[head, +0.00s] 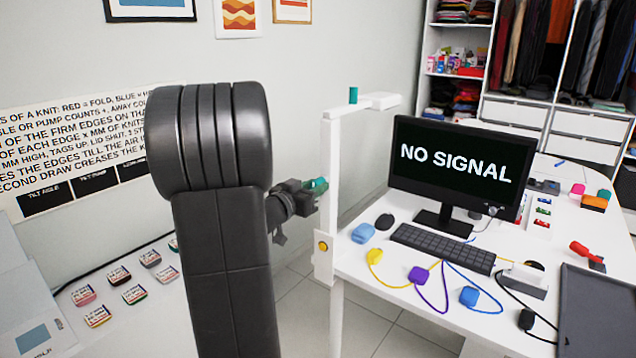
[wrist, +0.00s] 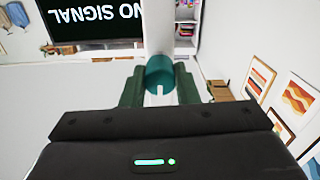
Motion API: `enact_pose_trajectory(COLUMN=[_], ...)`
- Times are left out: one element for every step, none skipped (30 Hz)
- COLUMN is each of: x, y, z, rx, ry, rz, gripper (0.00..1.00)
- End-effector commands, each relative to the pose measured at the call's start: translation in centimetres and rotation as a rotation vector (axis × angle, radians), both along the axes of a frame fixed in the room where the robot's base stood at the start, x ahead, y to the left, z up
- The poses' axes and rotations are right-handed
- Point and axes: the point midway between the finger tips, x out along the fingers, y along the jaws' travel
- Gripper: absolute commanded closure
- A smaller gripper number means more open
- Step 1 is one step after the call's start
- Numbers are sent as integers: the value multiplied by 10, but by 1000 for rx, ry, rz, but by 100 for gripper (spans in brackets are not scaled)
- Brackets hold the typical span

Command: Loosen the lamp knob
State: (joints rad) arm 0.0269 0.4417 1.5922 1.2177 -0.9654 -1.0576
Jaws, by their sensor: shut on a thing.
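The lamp is a white upright post (head: 330,150) with a short white arm (head: 379,101) at its top, at the desk's left edge. A teal lamp knob (head: 319,184) sticks out from the post's left side. My gripper (head: 310,190) is shut on this knob, reaching it from the left. In the wrist view the knob (wrist: 160,72) sits between my two green fingers, with a pale line on its face pointing down the picture. A second small teal knob (head: 353,95) stands on the top arm. A yellow button (head: 322,246) sits lower on the post.
A monitor (head: 455,165) reading NO SIGNAL and a keyboard (head: 443,247) stand right of the post. Coloured pucks with cables lie on the desk (head: 385,292). Labelled tins (head: 134,293) lie on the left surface. A wardrobe (head: 535,115) is behind.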

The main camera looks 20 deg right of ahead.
Motion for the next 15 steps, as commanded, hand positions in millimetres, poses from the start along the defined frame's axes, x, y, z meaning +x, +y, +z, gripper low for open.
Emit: enact_pose_trajectory(x=[0, 0, 0, 0, 0, 0, 0, 0, 0, 0, 0, 0, 0, 0, 0], y=[0, 0, 0, 0, 0, 0, 0, 0, 0, 0, 0, 0, 0, 0, 0], z=[2, 2, 2, 2, 2, 2, 2, 2, 2, 2, 2, 2, 2, 2, 2], rx=[-7, -11, -18, -24, -29, -36, -41, -47, -53, -58, -63, -70, -75, -80, -86], ry=[12, 18, 26, 33, 39, 48, 54, 61, 69, 76, 83, 91, 98, 105, 114], rz=[0, 0, 0, 0, 0, 0, 0, 0, 1, 1, 1, 1, 1, 1, 1], gripper=[98, 98, 98, 98, 98, 98, 98, 98, 98, 98, 98, 98, 98, 98, 98])
